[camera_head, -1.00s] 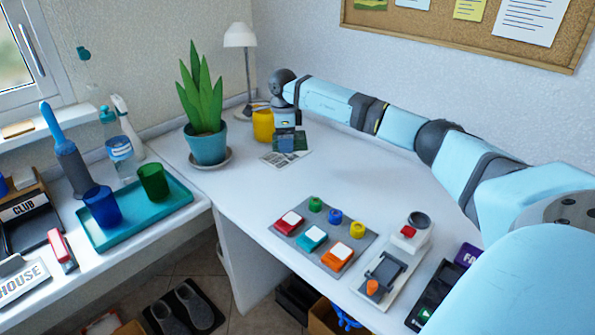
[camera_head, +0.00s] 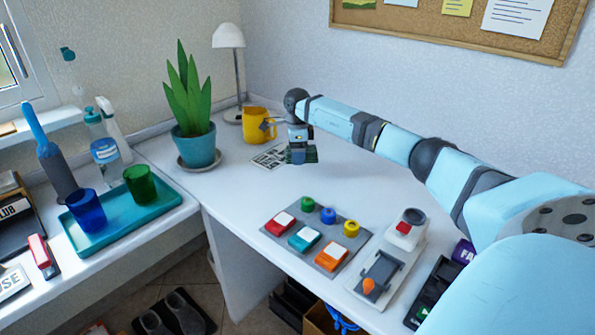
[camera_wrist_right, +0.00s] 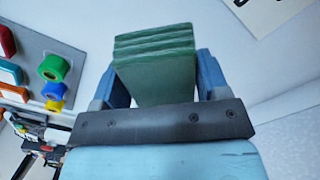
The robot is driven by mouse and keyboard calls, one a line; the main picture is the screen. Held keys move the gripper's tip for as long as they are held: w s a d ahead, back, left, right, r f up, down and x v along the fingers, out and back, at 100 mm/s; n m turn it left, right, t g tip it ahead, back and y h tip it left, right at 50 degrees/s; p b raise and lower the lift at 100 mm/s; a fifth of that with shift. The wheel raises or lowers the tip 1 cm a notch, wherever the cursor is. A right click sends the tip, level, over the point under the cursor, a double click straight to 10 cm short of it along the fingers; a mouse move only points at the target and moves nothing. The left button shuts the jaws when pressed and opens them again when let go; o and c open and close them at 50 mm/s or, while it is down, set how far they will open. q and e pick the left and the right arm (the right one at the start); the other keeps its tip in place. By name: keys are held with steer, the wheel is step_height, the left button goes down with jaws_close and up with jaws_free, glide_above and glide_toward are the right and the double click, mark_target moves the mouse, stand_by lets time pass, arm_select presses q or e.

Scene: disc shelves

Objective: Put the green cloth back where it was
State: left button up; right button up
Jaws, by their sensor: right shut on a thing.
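The green cloth (camera_wrist_right: 153,70) is a folded, layered stack in the right wrist view, between the two blue fingers of my right gripper (camera_wrist_right: 155,80). In the head view the cloth (camera_head: 303,154) shows dark green below my right gripper (camera_head: 299,146), beside the printed paper. My right gripper is shut on the cloth and points down over the white desk. I cannot tell whether the cloth touches the desk. My left gripper is not in view.
A yellow mug (camera_head: 257,125) stands just left of my right gripper. A printed paper (camera_head: 270,157) lies beside the cloth. A potted plant (camera_head: 195,147) stands further left. A button panel (camera_head: 316,238) sits nearer on the desk. The desk middle is clear.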

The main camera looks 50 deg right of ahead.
mark_target(297, 173)
step_height(297, 173, down, 6)
steer(key=shift+r+b, duration=0.2)
steer(key=shift+b, duration=0.35)
steer(key=shift+r, duration=0.1)
steer(key=o, duration=0.9)
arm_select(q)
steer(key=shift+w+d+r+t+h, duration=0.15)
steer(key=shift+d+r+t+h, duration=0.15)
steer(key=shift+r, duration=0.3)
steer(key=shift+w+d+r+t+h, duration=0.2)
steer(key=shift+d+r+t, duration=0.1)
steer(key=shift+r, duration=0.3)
